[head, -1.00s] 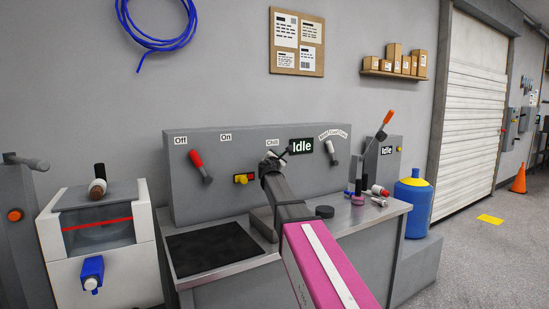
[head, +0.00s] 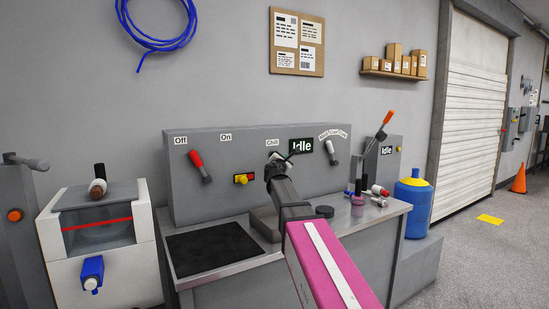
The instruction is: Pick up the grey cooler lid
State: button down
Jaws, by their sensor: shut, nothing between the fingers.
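A low grey block (head: 264,224) sits on the metal counter, partly hidden behind my arm. It may be the grey cooler lid, but I cannot tell for sure. My gripper (head: 278,161) is at the far end of my pink and grey arm, in front of the grey control panel just below the "Chill" label. It is shut and empty, beyond and above the block. The fingertips are small and hard to make out against the panel.
The panel (head: 222,147) carries a red lever (head: 200,165) and a yellow switch (head: 243,179). A black mat (head: 212,250) lies left on the counter. A dark disc (head: 324,211) and several small tools stand right. A blue drum (head: 413,205) is beyond the counter.

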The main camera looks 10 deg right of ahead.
aim_at(74, 197)
jog(key=k+j, duration=0.3)
jog(key=k, duration=0.15)
jog(key=k+j, duration=0.3)
jog(key=k, duration=0.15)
